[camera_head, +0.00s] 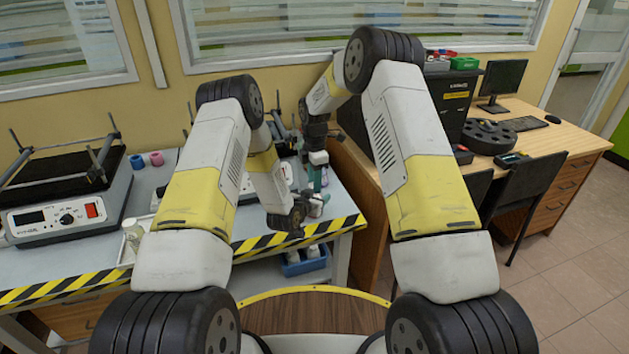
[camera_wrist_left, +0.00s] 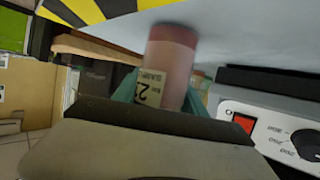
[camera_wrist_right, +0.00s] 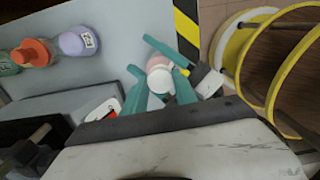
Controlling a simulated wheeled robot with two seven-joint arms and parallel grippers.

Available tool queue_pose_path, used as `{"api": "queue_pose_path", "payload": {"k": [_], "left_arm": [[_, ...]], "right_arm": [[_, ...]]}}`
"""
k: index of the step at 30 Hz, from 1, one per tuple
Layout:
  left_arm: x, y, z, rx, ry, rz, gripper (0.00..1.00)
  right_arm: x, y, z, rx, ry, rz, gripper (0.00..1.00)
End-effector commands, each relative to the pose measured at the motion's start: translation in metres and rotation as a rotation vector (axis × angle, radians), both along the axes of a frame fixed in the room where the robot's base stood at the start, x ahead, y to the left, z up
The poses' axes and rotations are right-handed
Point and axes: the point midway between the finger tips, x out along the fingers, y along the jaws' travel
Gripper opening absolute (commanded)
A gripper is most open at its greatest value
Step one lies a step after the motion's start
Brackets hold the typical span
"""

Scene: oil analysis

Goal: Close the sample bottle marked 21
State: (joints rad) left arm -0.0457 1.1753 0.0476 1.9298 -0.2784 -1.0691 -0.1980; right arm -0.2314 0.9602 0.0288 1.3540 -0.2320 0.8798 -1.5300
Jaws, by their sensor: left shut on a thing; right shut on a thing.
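The bottle marked 21 (camera_wrist_left: 168,70), pinkish with a white label, is held between the teal fingers of my left gripper (camera_wrist_left: 165,95) in the left wrist view. I cannot tell whether the cap sits fully on the bottle.
A purple bottle (camera_wrist_right: 76,42) and an orange-capped bottle (camera_wrist_right: 34,52) stand on the table in the right wrist view. A hotplate-like device (camera_head: 60,200) is at left in the head view. A blue bin (camera_head: 305,262) is below the table's edge.

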Motion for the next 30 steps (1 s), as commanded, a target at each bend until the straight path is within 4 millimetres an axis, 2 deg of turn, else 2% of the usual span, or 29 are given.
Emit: {"api": "queue_pose_path", "payload": {"k": [1,4,13,24,30], "left_arm": [[0.000,0.000,0.000,0.000,-0.001,0.000,0.00],[0.000,0.000,0.000,0.000,-0.001,0.000,0.00],[0.000,0.000,0.000,0.000,-0.001,0.000,0.00],[0.000,0.000,0.000,0.000,-0.001,0.000,0.00],[0.000,0.000,0.000,0.000,-0.001,0.000,0.00]], "right_arm": [[0.000,0.000,-0.001,0.000,0.000,0.000,0.37],[0.000,0.000,-0.001,0.000,0.000,0.000,0.55],[0.000,0.000,0.003,0.000,0.000,0.000,0.55],[0.000,0.000,0.044,0.000,0.000,0.001,0.55],[0.000,0.000,0.045,0.000,0.001,0.000,0.55]]}}
